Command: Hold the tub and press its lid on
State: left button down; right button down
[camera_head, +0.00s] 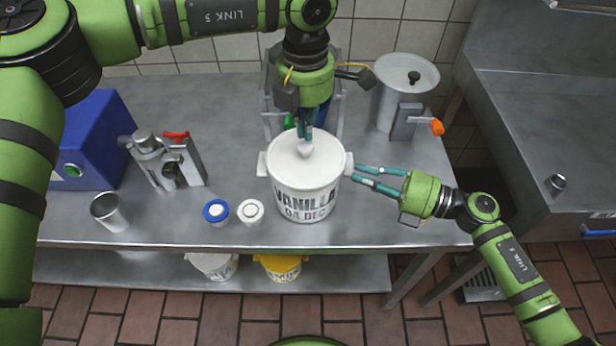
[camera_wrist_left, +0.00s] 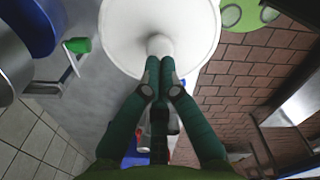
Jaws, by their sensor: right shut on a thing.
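The white tub (camera_head: 307,200), marked "VANILLA 04 DEC", stands upright on the steel table. Its white lid (camera_head: 285,155) lies over the tub's mouth; I cannot tell whether it is fully seated. The lid's knob (camera_head: 305,150) also shows in the left wrist view (camera_wrist_left: 159,43). My left gripper (camera_head: 305,137) points down at the knob, its fingertips together in the left wrist view (camera_wrist_left: 160,62) and at or against the knob. My right gripper (camera_head: 355,174) comes from the right and is shut on the tub's right-hand handle (camera_head: 349,162).
Left on the table are a blue box (camera_head: 100,140), a metal device with a red lever (camera_head: 165,160), a metal cup (camera_head: 108,212) and two small round pots (camera_head: 216,211) (camera_head: 250,211). A metal canister (camera_head: 402,85) stands back right. Tubs (camera_head: 278,267) sit on the lower shelf.

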pick_arm(q)
jog(key=shift+f, duration=1.35)
pick_arm(e)
jog(key=shift+s+f, duration=0.2)
jog(key=shift+f, duration=0.25)
dwell(1.6)
pick_arm(q)
jog(key=shift+r, duration=3.65)
pick_arm(e)
jog(key=c, duration=1.2)
grip_release()
pick_arm(q)
jog(key=shift+w+f, duration=0.1)
jog(key=shift+w, duration=0.05)
pick_arm(e)
jog(key=shift+w+r, duration=0.1)
jog(key=shift+w, duration=0.1)
jog(key=shift+r, duration=0.1)
jog(key=v, duration=1.2)
